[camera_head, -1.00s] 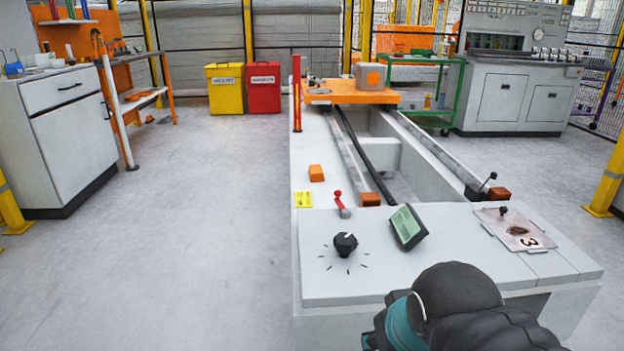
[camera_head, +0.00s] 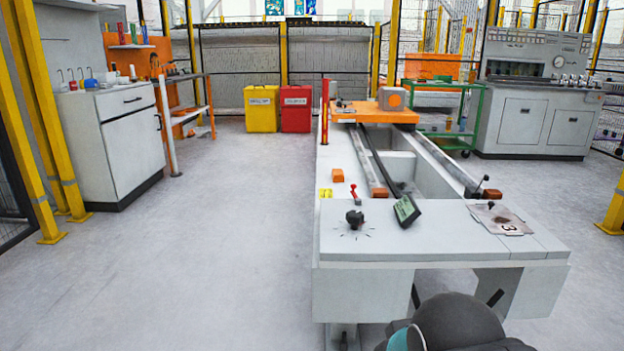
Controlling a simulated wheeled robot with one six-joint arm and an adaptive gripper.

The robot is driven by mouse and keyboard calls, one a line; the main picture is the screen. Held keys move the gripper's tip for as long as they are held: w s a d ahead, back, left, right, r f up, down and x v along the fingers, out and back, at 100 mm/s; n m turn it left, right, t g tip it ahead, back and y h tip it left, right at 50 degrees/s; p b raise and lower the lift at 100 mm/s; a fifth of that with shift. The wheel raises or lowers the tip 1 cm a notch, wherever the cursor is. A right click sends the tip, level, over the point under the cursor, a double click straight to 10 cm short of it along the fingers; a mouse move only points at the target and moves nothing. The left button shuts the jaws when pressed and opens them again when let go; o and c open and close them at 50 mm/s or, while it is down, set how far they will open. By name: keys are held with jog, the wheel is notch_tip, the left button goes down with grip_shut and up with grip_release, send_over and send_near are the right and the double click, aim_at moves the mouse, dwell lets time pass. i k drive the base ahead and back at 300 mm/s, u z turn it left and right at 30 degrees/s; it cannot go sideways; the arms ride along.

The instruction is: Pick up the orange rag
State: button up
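I cannot make out the orange rag for certain. A small orange shape (camera_head: 191,132) shows low at the workbench on the left, too small to identify. Part of my arm, dark grey and teal, shows at the bottom edge in front of the bench. My gripper is not in view.
A white cabinet (camera_head: 130,145) with small items on top stands at the left, beside the workbench (camera_head: 187,114). Yellow (camera_head: 262,109) and red (camera_head: 295,109) bins stand at the back. A green cart (camera_head: 450,135) is behind the gantry. The floor left of the gantry is clear.

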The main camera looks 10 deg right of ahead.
aim_at(337, 174)
jog(key=u, duration=0.6)
jog(key=i, duration=3.95)
jog(key=z, duration=3.75)
